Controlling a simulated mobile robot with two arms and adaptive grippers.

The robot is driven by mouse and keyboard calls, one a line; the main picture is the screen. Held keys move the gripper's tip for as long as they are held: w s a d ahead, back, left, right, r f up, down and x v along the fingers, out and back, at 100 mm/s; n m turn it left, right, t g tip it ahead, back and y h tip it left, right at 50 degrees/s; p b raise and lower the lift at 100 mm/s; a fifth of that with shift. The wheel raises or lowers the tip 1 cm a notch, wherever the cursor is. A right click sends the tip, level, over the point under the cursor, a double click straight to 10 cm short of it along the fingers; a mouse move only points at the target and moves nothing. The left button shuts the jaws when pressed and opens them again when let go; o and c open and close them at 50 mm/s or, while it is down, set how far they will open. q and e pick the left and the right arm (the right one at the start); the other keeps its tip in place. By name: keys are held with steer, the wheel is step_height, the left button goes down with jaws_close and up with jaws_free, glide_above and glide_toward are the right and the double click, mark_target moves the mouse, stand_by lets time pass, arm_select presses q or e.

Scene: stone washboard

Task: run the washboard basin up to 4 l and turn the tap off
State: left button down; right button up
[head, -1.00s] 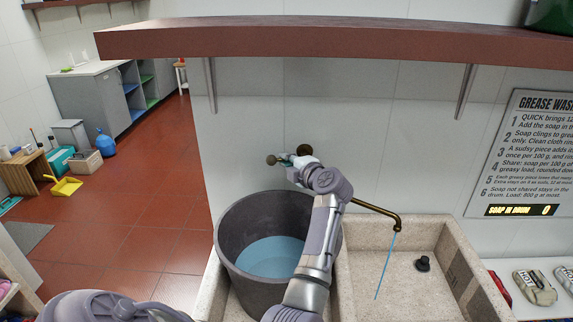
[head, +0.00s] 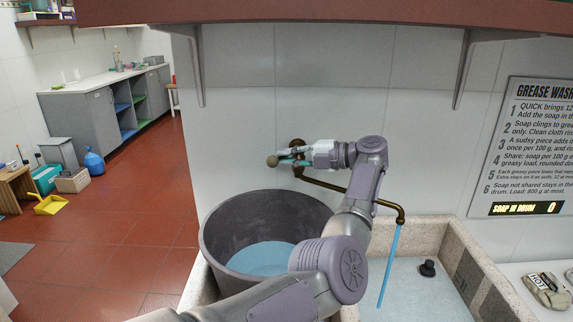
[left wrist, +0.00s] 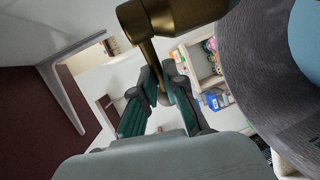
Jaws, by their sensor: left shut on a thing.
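The brass tap (head: 375,203) is fixed to the wall, and its spout hangs over the stone washboard basin (head: 452,240) at the right. A blue water stream (head: 390,265) runs from the spout into the basin, and pale blue water (head: 405,285) covers its floor. In the left wrist view, the teal fingers (left wrist: 158,85) close around a brass stem. My right gripper is not in view.
A dark grey tub (head: 222,228) with blue water stands left of the basin, under my left arm. A black plug (head: 428,268) shows in the basin. A shelf (head: 330,13) with metal brackets juts out above. The red floor (head: 140,215) at left is mostly clear.

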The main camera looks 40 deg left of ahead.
arm_select(q)
steer(key=shift+g, duration=0.4)
steer(key=c, duration=1.2)
jaws_free()
